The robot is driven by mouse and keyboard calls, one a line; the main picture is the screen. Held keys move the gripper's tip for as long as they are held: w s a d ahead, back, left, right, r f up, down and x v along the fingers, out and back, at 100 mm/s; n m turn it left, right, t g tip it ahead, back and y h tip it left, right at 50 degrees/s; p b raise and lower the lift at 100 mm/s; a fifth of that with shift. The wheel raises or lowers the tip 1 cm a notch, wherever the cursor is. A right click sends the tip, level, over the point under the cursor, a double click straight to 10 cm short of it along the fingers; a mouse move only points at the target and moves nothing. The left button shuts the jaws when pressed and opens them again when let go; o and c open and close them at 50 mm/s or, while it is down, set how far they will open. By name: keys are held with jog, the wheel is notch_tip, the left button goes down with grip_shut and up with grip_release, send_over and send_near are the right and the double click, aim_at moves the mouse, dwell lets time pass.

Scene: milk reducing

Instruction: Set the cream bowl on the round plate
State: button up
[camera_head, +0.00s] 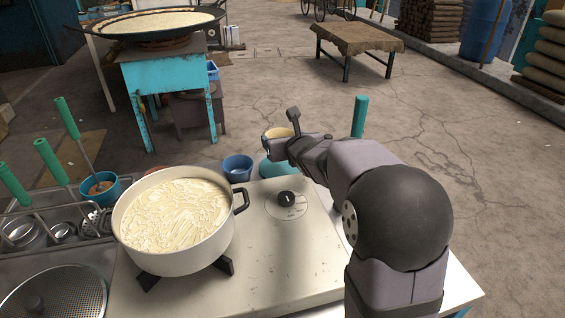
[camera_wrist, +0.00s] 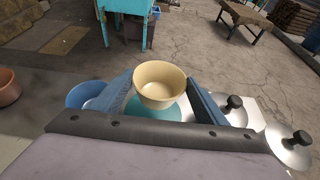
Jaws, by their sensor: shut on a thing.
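The cream bowl (camera_wrist: 160,86) is upright between the two fingers of my gripper (camera_wrist: 161,99) in the wrist view. My gripper is shut on it. In the head view the bowl (camera_head: 279,132) shows only in part, behind my gripper (camera_head: 284,142). The teal round plate (camera_head: 270,169) lies below the bowl, on the far side of the counter. It also shows beneath the bowl in the wrist view (camera_wrist: 166,113). The bowl appears held above the plate; the exact gap is hard to tell.
A blue bowl (camera_head: 238,167) stands just left of the plate. A big pot (camera_head: 178,215) of pale food is nearer, on the stove. A teal upright cylinder (camera_head: 360,117) stands right of my gripper. Metal lids (camera_wrist: 288,143) lie at the right in the wrist view.

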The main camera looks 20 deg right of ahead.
jog(key=shift+f+b, duration=0.45)
jog(key=shift+f, duration=2.3)
jog(key=shift+f+b, duration=0.25)
jog(key=shift+b, duration=0.1)
jog(key=o, duration=1.1)
jog(key=shift+r, duration=0.2)
jog(key=shift+r+p, duration=0.15)
jog(key=shift+p, duration=0.35)
jog(key=shift+s, duration=0.3)
jog(key=v, duration=0.9)
jog(key=shift+s+r, duration=0.2)
jog(key=shift+s, duration=0.15)
jog(key=shift+v, duration=0.75)
